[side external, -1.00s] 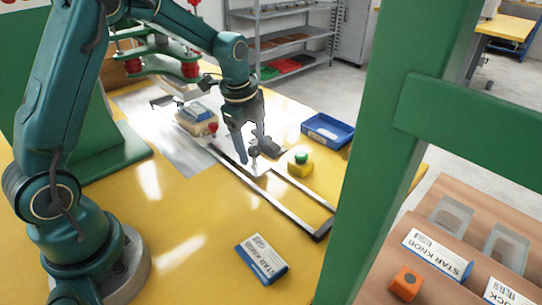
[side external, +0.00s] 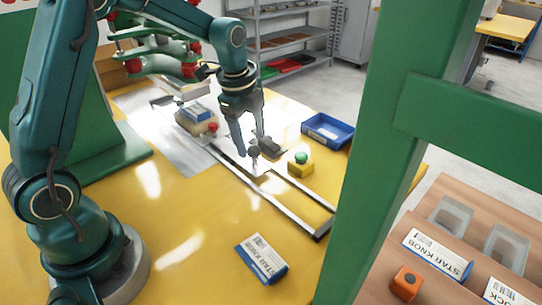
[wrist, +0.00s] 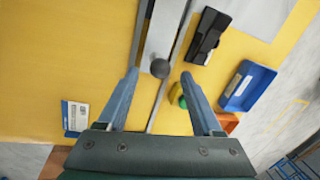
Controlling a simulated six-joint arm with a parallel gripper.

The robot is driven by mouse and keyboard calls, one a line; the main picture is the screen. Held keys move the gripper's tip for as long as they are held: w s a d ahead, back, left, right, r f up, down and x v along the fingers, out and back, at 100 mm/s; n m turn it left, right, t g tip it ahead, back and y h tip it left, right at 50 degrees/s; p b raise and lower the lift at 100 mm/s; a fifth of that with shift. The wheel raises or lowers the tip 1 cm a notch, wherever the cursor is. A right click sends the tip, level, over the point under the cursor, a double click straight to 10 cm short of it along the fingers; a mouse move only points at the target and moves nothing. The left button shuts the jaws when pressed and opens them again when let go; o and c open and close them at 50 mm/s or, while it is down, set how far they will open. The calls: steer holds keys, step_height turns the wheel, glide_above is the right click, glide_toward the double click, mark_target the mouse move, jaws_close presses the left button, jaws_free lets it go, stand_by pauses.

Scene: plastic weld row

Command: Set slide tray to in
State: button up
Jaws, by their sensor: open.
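The slide tray is a pale metal plate (wrist: 165,25) between two dark rails. Its dark round knob (wrist: 160,68) stands at the plate's near end in the wrist view. In the side view the knob (side external: 253,151) is partway along the rails (side external: 290,212), with bare yellow table between them toward the front. My gripper (wrist: 160,74) is open, with one finger on each side of the knob and a gap to each. In the side view my gripper (side external: 251,146) is low over the knob.
A black block (wrist: 207,36) and a green button on a yellow box (side external: 301,163) stand right of the rails. A blue bin (side external: 327,131) is farther right. A STAR KNOB box (side external: 262,259) lies in front. A fixture with a red knob (side external: 197,120) stands behind.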

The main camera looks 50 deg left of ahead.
steer(key=shift+w+f, duration=0.15)
steer(key=shift+f, duration=0.55)
steer(key=shift+w+f, duration=0.15)
steer(key=shift+f, duration=0.55)
jaws_close()
stand_by(0.4)
